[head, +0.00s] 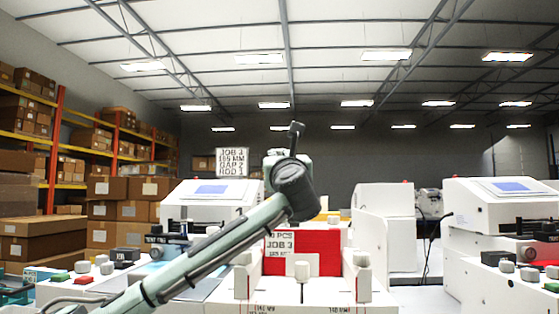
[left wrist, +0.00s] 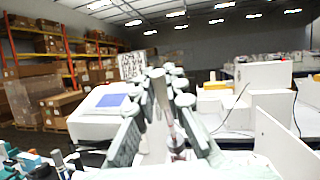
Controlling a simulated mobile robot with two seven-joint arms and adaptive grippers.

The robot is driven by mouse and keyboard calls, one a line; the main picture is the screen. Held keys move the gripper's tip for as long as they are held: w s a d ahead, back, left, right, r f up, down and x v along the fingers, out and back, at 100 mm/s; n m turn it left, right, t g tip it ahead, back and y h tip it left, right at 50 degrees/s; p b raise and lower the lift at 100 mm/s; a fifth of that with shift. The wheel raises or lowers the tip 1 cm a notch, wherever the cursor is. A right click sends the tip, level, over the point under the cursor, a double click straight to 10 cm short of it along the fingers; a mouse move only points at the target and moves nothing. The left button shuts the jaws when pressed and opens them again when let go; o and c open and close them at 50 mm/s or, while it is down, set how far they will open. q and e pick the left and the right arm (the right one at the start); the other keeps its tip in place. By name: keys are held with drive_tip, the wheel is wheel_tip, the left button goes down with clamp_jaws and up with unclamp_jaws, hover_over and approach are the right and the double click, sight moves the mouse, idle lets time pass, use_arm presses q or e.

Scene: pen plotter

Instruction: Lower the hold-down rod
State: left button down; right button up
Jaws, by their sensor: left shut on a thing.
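My left arm rises from the lower left in the head view, and its wrist hides most of the left gripper (head: 290,158). In the left wrist view the left gripper (left wrist: 164,80) has its fingers closed in on a slim grey-brown rod-like piece (left wrist: 160,92). I cannot tell for certain that this is the hold-down rod. A white plotter (head: 205,205) with a blue screen stands at centre left behind my arm, and it also shows in the left wrist view (left wrist: 95,122). My right gripper is not in view.
A sign (head: 232,161) reads JOB 3, 165 MM, GAP 2, ROD 1. A red-backed white holder (head: 330,250) stands in front. Another plotter (head: 500,203) is at the right. Shelves with cartons (head: 28,225) line the left. The space above the machines is open.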

use_arm(q)
drive_tip(key=c, duration=1.6)
unclamp_jaws()
drive_tip(key=shift+o, duration=0.2)
drive_tip(key=s+d, duration=0.2)
drive_tip(key=s, duration=1.1)
drive_tip(key=shift+d+f, duration=0.2)
drive_tip(key=shift+d, duration=0.2)
drive_tip(key=shift+w, duration=0.1)
